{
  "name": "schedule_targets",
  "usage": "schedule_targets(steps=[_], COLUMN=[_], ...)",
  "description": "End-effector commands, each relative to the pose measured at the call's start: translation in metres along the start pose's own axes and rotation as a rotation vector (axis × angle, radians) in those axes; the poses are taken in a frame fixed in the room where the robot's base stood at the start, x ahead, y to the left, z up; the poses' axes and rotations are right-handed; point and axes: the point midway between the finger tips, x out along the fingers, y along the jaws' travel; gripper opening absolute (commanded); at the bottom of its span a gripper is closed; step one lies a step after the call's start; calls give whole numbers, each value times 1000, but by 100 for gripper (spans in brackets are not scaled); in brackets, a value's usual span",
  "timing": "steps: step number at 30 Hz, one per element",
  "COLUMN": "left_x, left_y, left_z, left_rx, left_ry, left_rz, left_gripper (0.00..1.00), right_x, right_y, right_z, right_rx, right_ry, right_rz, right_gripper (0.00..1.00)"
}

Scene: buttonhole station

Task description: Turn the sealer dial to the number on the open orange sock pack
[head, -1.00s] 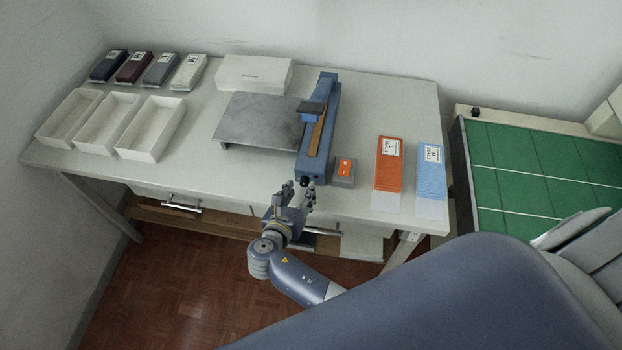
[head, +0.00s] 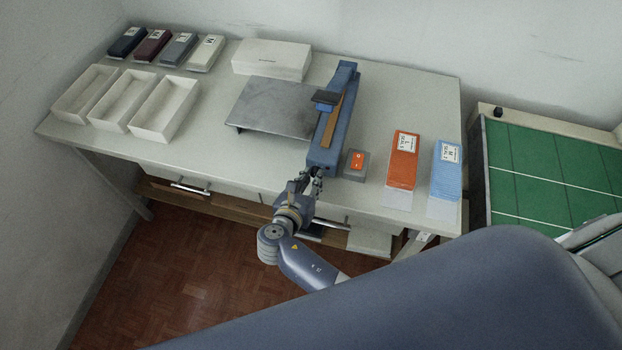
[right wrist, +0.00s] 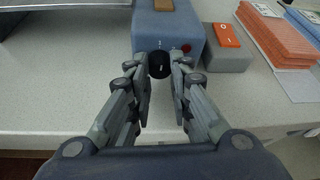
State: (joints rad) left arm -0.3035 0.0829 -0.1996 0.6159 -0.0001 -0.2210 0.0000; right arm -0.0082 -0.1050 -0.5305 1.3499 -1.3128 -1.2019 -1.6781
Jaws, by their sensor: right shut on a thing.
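The blue sealer (head: 322,154) stands on the table with its long arm pointing away from me. Its black dial (right wrist: 160,65) is on the near end face, beside a small red light, with a small pale mark near its top. My right gripper (head: 314,178) is at that end face, its fingertips shut on the two sides of the dial in the right wrist view (right wrist: 160,68). In the head view the fingers hide the dial. The orange sock pack (head: 402,172) lies right of the sealer, with a white label whose number is too small to read surely. My left gripper is not in view.
A grey box with an orange switch (head: 357,161) sits just right of the sealer. A blue pack (head: 447,175) lies beyond the orange one. A metal plate (head: 272,108) adjoins the sealer's left.

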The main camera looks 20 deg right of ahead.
Motion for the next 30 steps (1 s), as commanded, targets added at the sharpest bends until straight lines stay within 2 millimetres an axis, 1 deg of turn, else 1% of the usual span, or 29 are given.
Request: schedule_targets(steps=[1,3,10,15,22,23,24,25,30], left_x=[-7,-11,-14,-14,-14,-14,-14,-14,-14], left_y=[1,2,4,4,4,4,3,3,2], left_z=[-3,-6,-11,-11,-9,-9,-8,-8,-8], left_rx=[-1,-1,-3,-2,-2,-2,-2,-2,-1], left_ry=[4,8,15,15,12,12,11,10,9], left_rz=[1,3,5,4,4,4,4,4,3], left_gripper=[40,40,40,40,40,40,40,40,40], right_x=[0,0,2,2,2,2,2,2,1], right_y=[-3,-3,-4,-4,-4,-4,-4,-4,-4], right_z=[2,2,0,0,1,1,1,0,0], right_rx=[31,92,255,290,288,288,288,288,287], right_ry=[2,5,11,13,12,12,12,12,13], right_rz=[15,40,108,121,121,121,121,121,121], right_gripper=[0,0,0,0,0,26,35,41,41])
